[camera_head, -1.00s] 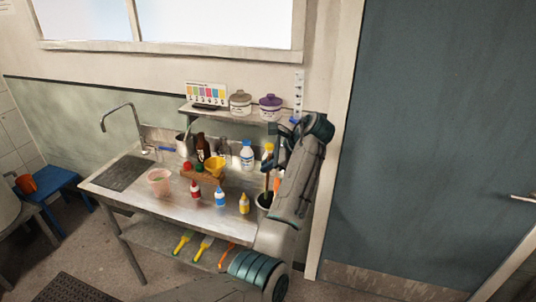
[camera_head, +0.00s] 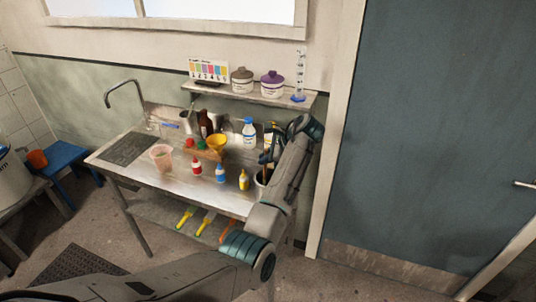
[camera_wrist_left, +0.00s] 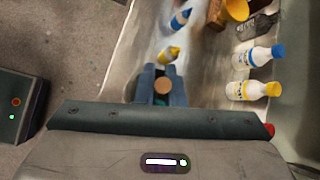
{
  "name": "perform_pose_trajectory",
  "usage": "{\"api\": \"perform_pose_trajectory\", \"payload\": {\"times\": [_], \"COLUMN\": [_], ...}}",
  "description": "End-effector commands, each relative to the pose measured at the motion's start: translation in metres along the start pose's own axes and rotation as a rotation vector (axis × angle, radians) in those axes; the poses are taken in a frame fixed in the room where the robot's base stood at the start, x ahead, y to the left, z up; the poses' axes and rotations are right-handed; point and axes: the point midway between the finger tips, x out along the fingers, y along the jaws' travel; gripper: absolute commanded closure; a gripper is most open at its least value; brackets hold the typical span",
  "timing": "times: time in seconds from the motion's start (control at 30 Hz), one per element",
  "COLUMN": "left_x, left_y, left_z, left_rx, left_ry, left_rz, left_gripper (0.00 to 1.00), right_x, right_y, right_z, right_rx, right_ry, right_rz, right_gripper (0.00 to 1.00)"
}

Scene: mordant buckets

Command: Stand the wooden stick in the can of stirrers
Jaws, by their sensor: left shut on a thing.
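My left gripper (camera_head: 267,158) is over the right end of the steel sink bench, just above the can of stirrers (camera_head: 260,184). The can is pale, and my arm hides much of it. In the left wrist view my left gripper (camera_wrist_left: 163,90) is shut on the wooden stick (camera_wrist_left: 163,85), seen end-on as a round tan top between the fingers. In the head view a short brown length of it shows below the fingers, toward the can's dark mouth. Whether its lower end is inside the can is hard to tell. My right gripper is not in view.
A yellow-capped small bottle (camera_head: 243,180) stands just left of the can. A blue-capped white bottle (camera_head: 248,131) stands behind, below the wall shelf (camera_head: 225,94). A yellow funnel (camera_head: 216,142) and a pink beaker (camera_head: 161,156) are farther left. The bench front is mostly clear.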

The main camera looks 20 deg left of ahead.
Motion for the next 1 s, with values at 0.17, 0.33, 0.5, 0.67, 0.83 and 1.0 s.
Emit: {"api": "perform_pose_trajectory", "payload": {"times": [0.17,0.33,0.5,0.67,0.83,1.0], "left_x": [0.002,0.002,0.002,0.002,-0.003,-0.030], "left_y": [0.000,0.000,0.000,0.000,0.000,0.001], "left_z": [0.000,0.000,0.000,0.000,-0.002,-0.004], "left_rx": [0.000,0.000,0.000,0.000,-0.001,-0.002], "left_ry": [0.000,0.000,0.000,0.000,0.001,0.004], "left_rz": [0.000,0.000,0.000,0.001,0.000,-0.004], "left_gripper": [1.00,0.89,0.65,0.65,0.65,0.65], "right_x": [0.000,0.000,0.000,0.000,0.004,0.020], "right_y": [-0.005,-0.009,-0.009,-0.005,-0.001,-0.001], "right_z": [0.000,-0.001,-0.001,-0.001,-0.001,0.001], "right_rx": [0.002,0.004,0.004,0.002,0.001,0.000], "right_ry": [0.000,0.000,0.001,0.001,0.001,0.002], "right_rz": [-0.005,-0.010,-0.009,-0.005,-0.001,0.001], "right_gripper": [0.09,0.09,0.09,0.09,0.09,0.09]}}
